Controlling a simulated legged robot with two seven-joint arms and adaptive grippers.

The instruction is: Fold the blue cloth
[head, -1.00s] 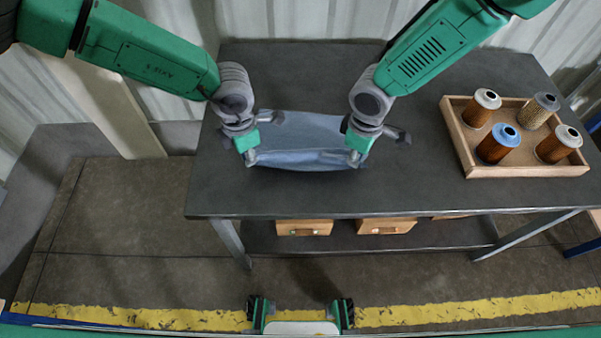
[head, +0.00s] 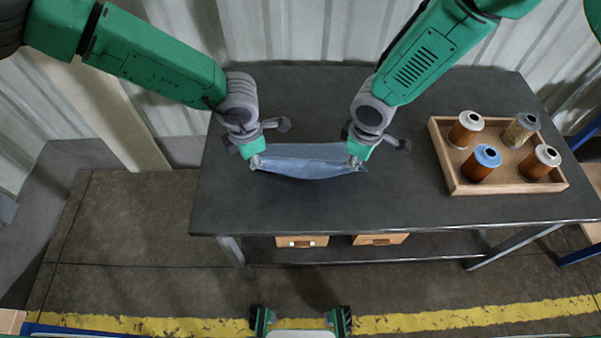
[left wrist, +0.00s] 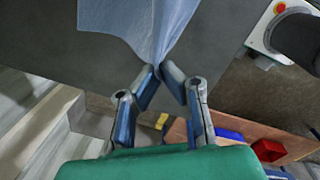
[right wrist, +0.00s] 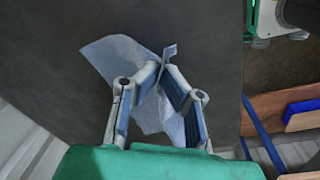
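The blue cloth (head: 310,163) lies at the middle-left of the dark table, with its near edge raised and sagging between my grippers. My left gripper (head: 256,163) is shut on the left near corner. In the left wrist view its fingertips (left wrist: 163,70) meet on the gathered cloth (left wrist: 150,25). My right gripper (head: 355,163) is shut on the right near corner. In the right wrist view its fingertips (right wrist: 163,68) pinch a small bunch, with more cloth (right wrist: 112,58) spread beyond and under them. The grippers and arms hide part of the cloth's far side.
A wooden tray (head: 455,177) with several filter cartridges, one blue-topped (head: 482,163), stands on the right of the table (head: 300,212). The table is clear between cloth and tray and in front of the cloth. Wooden drawers (head: 380,239) sit below.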

